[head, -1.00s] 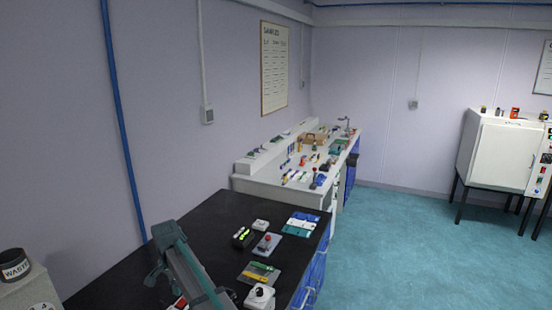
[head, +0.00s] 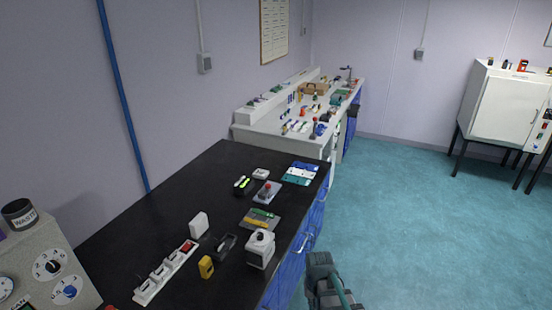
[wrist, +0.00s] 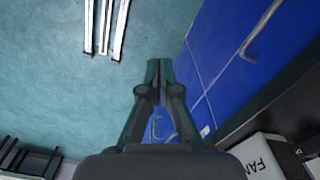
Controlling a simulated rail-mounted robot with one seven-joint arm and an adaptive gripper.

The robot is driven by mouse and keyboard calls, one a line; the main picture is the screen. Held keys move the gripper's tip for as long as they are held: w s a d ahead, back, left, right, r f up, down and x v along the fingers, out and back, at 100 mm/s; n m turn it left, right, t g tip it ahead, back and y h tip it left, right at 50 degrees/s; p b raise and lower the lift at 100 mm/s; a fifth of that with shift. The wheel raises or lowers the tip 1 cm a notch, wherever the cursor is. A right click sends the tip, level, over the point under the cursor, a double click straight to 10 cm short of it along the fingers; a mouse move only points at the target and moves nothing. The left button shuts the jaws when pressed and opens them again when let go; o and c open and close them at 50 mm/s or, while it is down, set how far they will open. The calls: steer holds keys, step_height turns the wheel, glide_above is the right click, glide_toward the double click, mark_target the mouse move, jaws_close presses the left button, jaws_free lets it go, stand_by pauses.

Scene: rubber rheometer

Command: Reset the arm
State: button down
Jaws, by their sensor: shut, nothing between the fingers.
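My gripper (wrist: 159,68) shows in the wrist view with its two fingers together and nothing between them. It points down past the blue cabinet fronts (wrist: 228,45), with the teal floor (wrist: 60,70) below and to the left. In the head view a grey-green part of my arm (head: 322,275) is at the bottom edge, to the right of the black bench (head: 140,215) and in front of the floor. Whether the fingers show in the head view I cannot tell.
The black bench carries a power strip (head: 165,272), a yellow block (head: 206,267), a white switch box (head: 261,249) and small trays. A dial machine (head: 60,250) stands at left. A white cabinet (head: 505,105) stands far right. The floor between is open.

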steer(key=s+d+f, duration=0.1)
steer(key=s+d, duration=0.3)
steer(key=s, duration=0.1)
steer(key=s+f+g+b, duration=0.6)
steer(key=s+f+b, duration=0.4)
steer(key=s+f, duration=1.8)
steer(key=shift+s+d+f+n+g, duration=0.2)
steer(key=shift+s+f+n+g, duration=0.15)
steer(key=shift+s, duration=0.35)
